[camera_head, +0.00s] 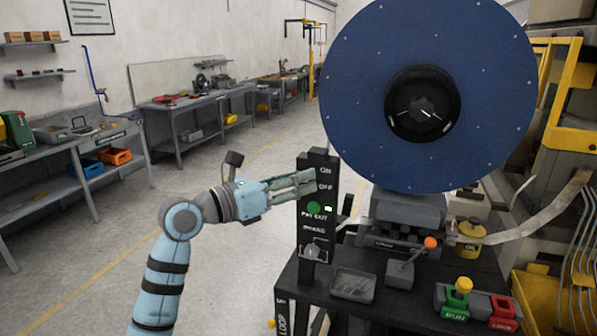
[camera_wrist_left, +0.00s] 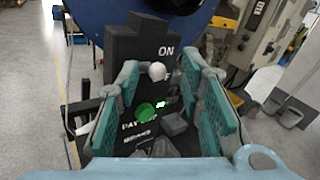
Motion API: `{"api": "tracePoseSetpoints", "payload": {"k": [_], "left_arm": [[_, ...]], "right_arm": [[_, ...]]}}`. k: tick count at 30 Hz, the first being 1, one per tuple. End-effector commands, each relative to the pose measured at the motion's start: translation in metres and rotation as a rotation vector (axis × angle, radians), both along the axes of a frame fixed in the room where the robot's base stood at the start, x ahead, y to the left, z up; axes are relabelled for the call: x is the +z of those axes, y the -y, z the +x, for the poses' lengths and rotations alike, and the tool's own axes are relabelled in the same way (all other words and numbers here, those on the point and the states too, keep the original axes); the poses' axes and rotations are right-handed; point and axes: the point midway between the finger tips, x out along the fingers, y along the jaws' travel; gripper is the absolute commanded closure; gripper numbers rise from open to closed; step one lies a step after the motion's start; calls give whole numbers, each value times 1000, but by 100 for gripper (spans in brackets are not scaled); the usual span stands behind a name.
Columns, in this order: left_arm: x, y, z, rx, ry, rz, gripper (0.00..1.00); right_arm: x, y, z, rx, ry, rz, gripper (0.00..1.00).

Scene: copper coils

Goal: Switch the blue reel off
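The blue reel (camera_head: 350,110) is a large disc with a dark hub at the upper right of the head view. Left of it stands a black control post (camera_head: 305,235) with ON, OFF, PAY OUT and BRAKE labels. My left gripper (camera_head: 308,183) reaches the post from the left, at the OFF label. In the left wrist view its fingers (camera_wrist_left: 165,78) are open, with a pale round knob (camera_wrist_left: 157,71) between them, just below ON. I cannot tell whether they touch it. A green button (camera_head: 313,208) and small lit green lamp (camera_head: 329,209) are below. My right gripper is not in view.
A dark machine bench (camera_head: 290,285) carries an orange-tipped lever (camera_head: 430,243), a grey tray (camera_head: 353,285) and green RUN (camera_head: 457,305) and red LOCK (camera_head: 503,312) blocks. A yellow OIL can (camera_head: 470,232) stands behind. The floor to the left is clear.

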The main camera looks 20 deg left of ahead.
Motion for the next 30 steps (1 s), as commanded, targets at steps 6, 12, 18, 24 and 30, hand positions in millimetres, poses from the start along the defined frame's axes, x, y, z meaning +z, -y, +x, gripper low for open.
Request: {"api": "tracePoseSetpoints", "payload": {"k": [6, 12, 18, 24, 30], "left_arm": [[-1, 4, 5, -1, 0, 1, 66], [-1, 4, 5, -1, 0, 0, 80], [-1, 4, 5, -1, 0, 0, 100], [-3, 4, 4, -1, 10, -1, 100], [-10, 4, 4, 0, 70, -6, 100]], "right_arm": [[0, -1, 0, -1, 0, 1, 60], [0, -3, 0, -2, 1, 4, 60], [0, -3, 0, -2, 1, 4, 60], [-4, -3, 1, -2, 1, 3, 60], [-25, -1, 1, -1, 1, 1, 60]]}}
